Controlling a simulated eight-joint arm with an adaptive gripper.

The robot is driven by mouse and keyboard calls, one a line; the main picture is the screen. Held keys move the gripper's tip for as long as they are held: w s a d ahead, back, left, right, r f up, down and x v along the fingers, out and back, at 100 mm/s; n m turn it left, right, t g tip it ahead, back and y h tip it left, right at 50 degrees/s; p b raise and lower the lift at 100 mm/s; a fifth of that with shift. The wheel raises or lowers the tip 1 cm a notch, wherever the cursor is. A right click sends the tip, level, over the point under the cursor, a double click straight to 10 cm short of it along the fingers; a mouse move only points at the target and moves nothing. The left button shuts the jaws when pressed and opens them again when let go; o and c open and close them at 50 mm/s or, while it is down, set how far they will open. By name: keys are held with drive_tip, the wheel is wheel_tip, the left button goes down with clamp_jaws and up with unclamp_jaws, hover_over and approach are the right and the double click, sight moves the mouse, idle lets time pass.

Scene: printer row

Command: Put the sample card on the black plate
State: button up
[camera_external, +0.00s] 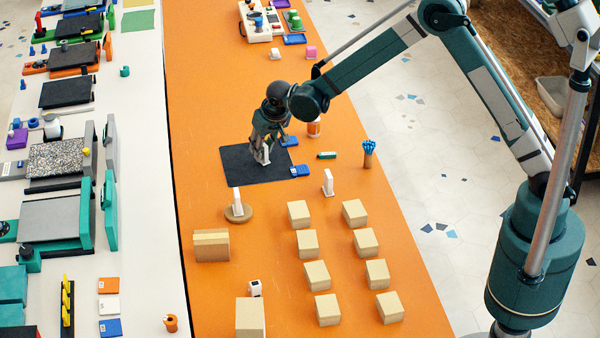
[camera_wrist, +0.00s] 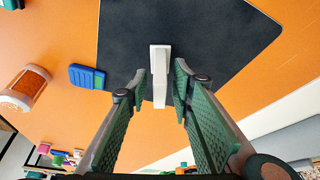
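The black plate (camera_external: 238,168) lies flat on the orange table; its dark surface also fills the upper middle of the wrist view (camera_wrist: 215,35). A white upright block, which I take as the sample card (camera_external: 265,156), stands at the plate's right part. In the wrist view the card (camera_wrist: 160,73) is between my fingers. My gripper (camera_external: 266,146) points down over the plate. Its fingers (camera_wrist: 160,85) are at either side of the card, with narrow gaps showing, so it looks open around it. The card's lower end is partly hidden.
Blue pieces (camera_external: 289,141) (camera_external: 299,171) lie by the plate's right edge. Several tan boxes (camera_external: 308,243) fill the front. An orange-and-white jar (camera_wrist: 24,87) stands nearby.

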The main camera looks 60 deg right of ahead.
drive_tip(key=shift+r, duration=0.1)
drive_tip(key=p+v, duration=0.1)
drive_tip(key=v, duration=1.1)
drive_tip(key=shift+a, duration=0.1)
idle(0.7)
drive_tip(key=shift+s, duration=0.1)
drive_tip(key=s+d+r+n+t+y, duration=0.1)
drive_tip(key=s+d+r, duration=0.3)
drive_tip(key=s+r, duration=0.65)
drive_tip(key=s+d+r+n, duration=0.1)
drive_tip(key=s+d+r, duration=0.55)
drive_tip(key=s, duration=0.65)
drive_tip(key=s+d+n+t, duration=0.2)
drive_tip(key=s, duration=2.5)
drive_tip(key=shift+s+d+r+n+y, duration=0.15)
drive_tip(key=shift+d+n+y, duration=0.15)
drive_tip(key=shift+d, duration=0.05)
